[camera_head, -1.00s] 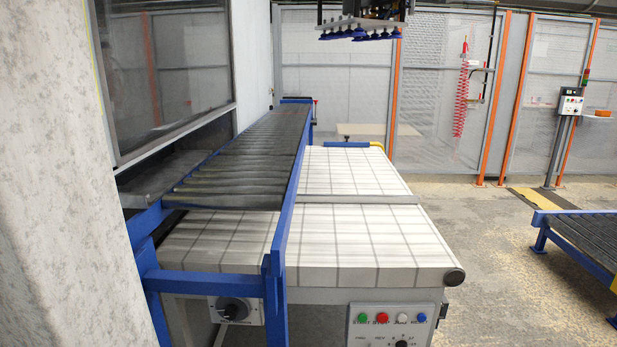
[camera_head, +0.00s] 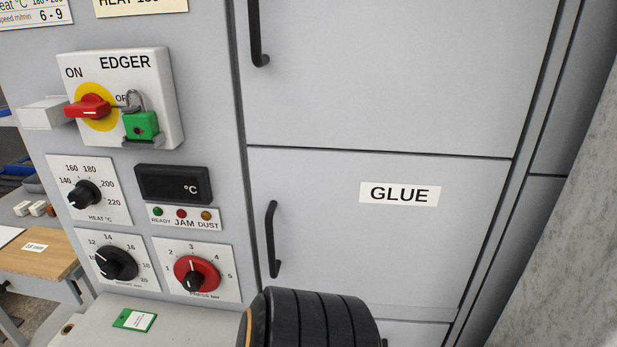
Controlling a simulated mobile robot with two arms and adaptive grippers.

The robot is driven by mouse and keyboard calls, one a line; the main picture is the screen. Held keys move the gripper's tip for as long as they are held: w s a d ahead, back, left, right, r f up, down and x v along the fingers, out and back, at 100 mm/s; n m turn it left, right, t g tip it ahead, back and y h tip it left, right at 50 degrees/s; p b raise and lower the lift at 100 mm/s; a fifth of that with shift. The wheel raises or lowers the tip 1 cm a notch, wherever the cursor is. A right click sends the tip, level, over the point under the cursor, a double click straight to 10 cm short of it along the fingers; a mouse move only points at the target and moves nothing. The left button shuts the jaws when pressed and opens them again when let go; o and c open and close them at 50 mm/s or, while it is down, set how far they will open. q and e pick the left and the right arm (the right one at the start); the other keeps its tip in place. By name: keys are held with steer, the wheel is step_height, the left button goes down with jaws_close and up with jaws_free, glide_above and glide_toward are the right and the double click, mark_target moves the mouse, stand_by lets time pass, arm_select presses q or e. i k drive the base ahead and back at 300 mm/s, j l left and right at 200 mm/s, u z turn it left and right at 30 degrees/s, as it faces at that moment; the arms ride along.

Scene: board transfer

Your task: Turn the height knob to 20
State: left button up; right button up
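The height knob (camera_head: 117,264) is a black dial on a white plate (camera_head: 150,270) at the lower left of the grey machine panel. Its scale shows 12, 14, 16 and 20, with 18 harder to read. Its pointer mark is on the upper left side, towards 12; the exact reading is too small to tell. The small label under it is blurred. Neither of my grippers is in view, and nothing is seen touching the knob.
Around it are the black heat knob (camera_head: 84,194), the red press knob (camera_head: 194,274), a dark °C display (camera_head: 174,185) and the edger switch (camera_head: 88,107) with a green padlock (camera_head: 141,126). A green-and-white tag (camera_head: 134,320) lies on the ledge below. A GLUE door (camera_head: 399,193) is at right.

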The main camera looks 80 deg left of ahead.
mark_target(114, 264)
steer(key=u, duration=4)
